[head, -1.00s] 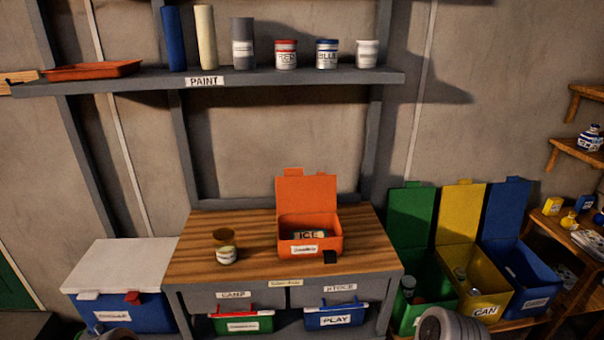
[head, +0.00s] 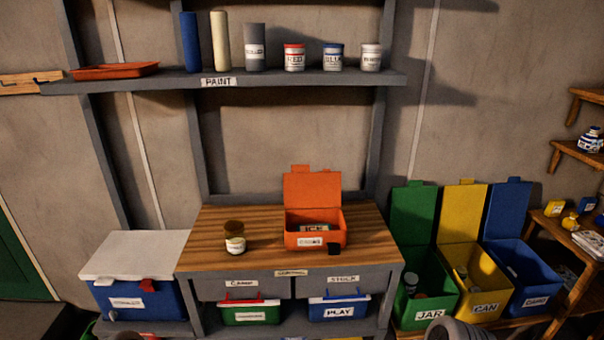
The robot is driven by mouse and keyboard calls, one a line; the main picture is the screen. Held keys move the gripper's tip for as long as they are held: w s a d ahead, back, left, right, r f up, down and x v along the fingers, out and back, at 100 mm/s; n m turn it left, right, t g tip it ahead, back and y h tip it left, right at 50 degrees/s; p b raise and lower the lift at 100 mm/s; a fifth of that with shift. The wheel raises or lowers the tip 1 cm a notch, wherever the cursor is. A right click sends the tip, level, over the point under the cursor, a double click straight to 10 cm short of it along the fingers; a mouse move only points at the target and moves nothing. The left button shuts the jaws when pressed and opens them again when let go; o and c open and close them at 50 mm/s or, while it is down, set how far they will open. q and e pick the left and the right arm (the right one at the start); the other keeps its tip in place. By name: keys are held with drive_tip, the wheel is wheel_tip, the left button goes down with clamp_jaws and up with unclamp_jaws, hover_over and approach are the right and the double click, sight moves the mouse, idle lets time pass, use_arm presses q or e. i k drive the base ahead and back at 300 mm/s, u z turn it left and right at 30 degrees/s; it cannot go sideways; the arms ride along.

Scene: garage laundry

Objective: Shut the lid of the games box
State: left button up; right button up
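An orange box (head: 315,239) stands on the wooden bench top, right of its middle, with its lid (head: 312,190) open and standing up at the back. I take it for the games box, but the label on its front is too small to read. A small packet (head: 314,228) lies inside it. A small black block (head: 334,249) is at its front right corner. Neither of my grippers shows in the head view.
A jar (head: 235,240) stands left of the orange box on the bench (head: 266,261). A white-lidded cooler (head: 138,299) is to the left. Open green (head: 426,310), yellow and blue bins stand to the right. The paint shelf (head: 250,80) hangs above.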

sight(302, 187)
drive_tip(key=k, duration=1.05)
drive_tip(key=z, duration=0.6)
drive_tip(key=i, duration=1.55)
drive_tip(key=u, duration=0.85)
